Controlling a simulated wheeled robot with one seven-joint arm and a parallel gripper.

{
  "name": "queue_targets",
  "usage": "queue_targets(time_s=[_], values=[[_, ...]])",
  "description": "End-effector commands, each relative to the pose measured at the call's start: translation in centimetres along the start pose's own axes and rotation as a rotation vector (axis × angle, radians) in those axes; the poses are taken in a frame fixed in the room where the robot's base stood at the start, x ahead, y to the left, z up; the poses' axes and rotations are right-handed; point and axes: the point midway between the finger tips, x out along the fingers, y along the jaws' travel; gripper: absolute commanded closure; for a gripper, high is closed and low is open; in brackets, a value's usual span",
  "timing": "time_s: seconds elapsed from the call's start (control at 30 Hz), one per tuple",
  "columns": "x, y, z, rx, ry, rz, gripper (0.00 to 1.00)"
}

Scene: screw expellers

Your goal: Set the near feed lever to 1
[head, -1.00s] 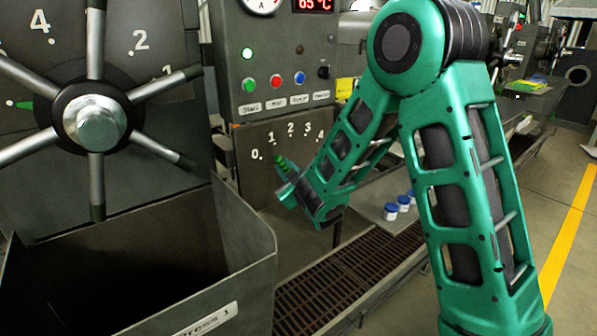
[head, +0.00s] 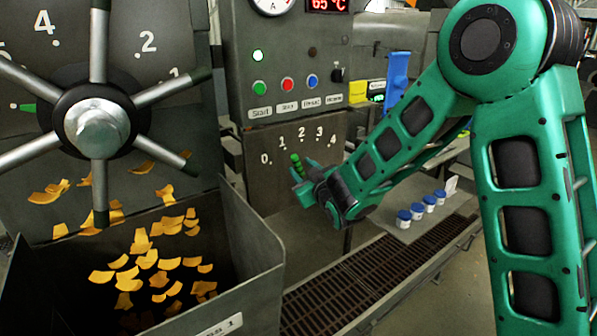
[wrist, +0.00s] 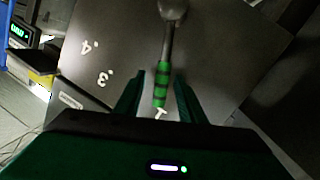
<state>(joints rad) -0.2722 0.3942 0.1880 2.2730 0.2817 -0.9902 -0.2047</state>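The near feed lever (head: 296,164) has a green ribbed handle in front of a grey plate (head: 262,182) marked 0 to 4. In the wrist view, the lever (wrist: 160,85) runs from its pivot at the top, and its handle tip points at a numeral (wrist: 160,113) that looks like 1. My gripper (head: 306,170) is at the lever. In the wrist view, my gripper's fingers (wrist: 158,97) stand on either side of the handle, with narrow gaps that look clear. The numeral 2 is hidden there, probably behind a finger.
A spoked handwheel (head: 97,125) and an open metal bin (head: 255,250) with yellow flakes (head: 150,262) are at the left. A button panel (head: 287,84) is above the plate. Several blue-capped jars (head: 404,220) stand right of my gripper. A floor-level grate (head: 340,285) lies below.

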Motion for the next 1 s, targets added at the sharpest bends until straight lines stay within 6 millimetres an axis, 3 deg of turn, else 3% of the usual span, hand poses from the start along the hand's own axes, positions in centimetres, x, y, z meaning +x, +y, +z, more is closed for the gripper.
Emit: queue_targets(time_s=[0.37,0.8,1.0], values=[[-0.6,-0.4,-0.3,-0.001,0.004,-0.005,0.64],[-8.1,-0.3,-0.2,-0.001,0.004,-0.007,0.64],[-10.2,-0.2,-0.1,-0.001,0.003,-0.006,0.64]])
